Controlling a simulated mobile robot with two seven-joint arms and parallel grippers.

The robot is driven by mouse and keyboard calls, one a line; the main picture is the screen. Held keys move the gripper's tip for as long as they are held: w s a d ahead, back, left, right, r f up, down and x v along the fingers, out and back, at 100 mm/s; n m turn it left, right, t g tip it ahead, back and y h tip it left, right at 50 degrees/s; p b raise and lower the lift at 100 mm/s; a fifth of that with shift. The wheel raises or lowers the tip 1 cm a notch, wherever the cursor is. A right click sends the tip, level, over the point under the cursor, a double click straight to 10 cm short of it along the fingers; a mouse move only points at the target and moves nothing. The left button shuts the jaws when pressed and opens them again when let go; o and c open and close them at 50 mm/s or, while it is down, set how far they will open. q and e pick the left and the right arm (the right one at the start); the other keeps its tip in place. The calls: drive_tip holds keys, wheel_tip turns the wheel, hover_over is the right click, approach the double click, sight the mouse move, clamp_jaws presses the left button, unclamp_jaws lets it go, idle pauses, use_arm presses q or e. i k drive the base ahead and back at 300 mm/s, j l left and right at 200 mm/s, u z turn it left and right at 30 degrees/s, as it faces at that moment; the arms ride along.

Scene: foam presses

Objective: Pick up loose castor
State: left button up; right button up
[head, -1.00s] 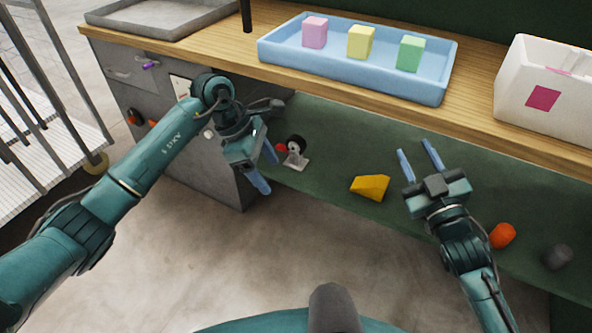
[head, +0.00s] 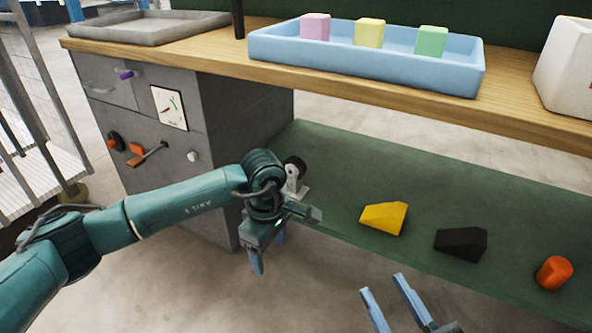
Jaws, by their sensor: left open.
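The loose castor (head: 294,178), with a black wheel and a pale metal plate, is on the green lower shelf near its left end. My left arm's wrist partly covers it. My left gripper (head: 269,255) is open and empty. It points down in front of the shelf's edge, below the castor in the picture and apart from it. My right gripper (head: 383,286) is open and empty at the bottom of the picture, in front of the shelf; most of its body is cut off.
The green shelf (head: 350,165) also holds a yellow block (head: 384,218), a black block (head: 461,243) and an orange piece (head: 554,273). The wooden bench top (head: 340,88) overhangs it, bearing a blue tray (head: 350,74) with three foam blocks. A grey cabinet (head: 215,125) stands left.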

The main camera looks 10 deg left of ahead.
sight(295, 168)
drive_tip(key=i, duration=1.2)
